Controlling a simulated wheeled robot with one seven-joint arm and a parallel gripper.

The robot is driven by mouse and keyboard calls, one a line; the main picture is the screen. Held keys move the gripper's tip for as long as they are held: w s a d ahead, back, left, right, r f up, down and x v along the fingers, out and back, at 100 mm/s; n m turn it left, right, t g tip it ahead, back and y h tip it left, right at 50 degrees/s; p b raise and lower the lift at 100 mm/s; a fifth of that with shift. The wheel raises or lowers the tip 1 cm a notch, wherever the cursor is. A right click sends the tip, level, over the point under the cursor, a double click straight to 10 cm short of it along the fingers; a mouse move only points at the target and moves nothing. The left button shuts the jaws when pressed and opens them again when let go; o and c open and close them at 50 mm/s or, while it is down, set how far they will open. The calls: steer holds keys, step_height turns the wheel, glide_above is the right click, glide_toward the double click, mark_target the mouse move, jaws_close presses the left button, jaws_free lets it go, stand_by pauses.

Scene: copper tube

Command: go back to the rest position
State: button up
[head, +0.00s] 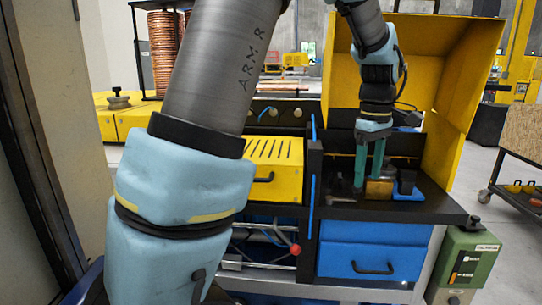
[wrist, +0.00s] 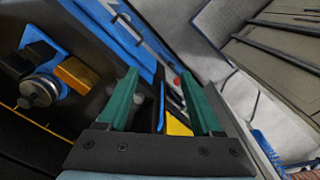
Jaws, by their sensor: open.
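My gripper (head: 367,182) hangs pointing down over the black bench top (head: 440,208), inside the yellow enclosure at the right of the head view. Its two green fingers are apart, and nothing shows held between them. In the wrist view my gripper (wrist: 160,74) also shows its fingers spread, with the bench edge and blue and yellow parts behind the gap. A brass-coloured block (head: 380,189) is close beside the fingers in the head view. In the wrist view that block (wrist: 77,73) lies left of the fingers, apart from them, beside a round metal part (wrist: 40,90).
The yellow enclosure wall (head: 455,100) rises right of my arm. A yellow slotted box (head: 273,165) stands left of a black upright. Blue drawers (head: 373,250) are below the bench top. A copper coil (head: 163,50) stands at the back left. A green box (head: 468,262) is at lower right.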

steer(key=s+a+f+m, duration=0.2)
steer(key=a+f, duration=0.1)
steer(key=a, duration=0.6)
steer(key=s+a+f+m+t, duration=0.1)
steer(key=a+f+m, duration=0.2)
steer(key=a, duration=0.7)
steer(key=s+a+f+m, duration=0.2)
steer(key=a+f+m, duration=0.1)
steer(key=a, duration=0.6)
steer(key=shift+s+a+f, duration=0.35)
steer(key=shift+f, duration=0.05)
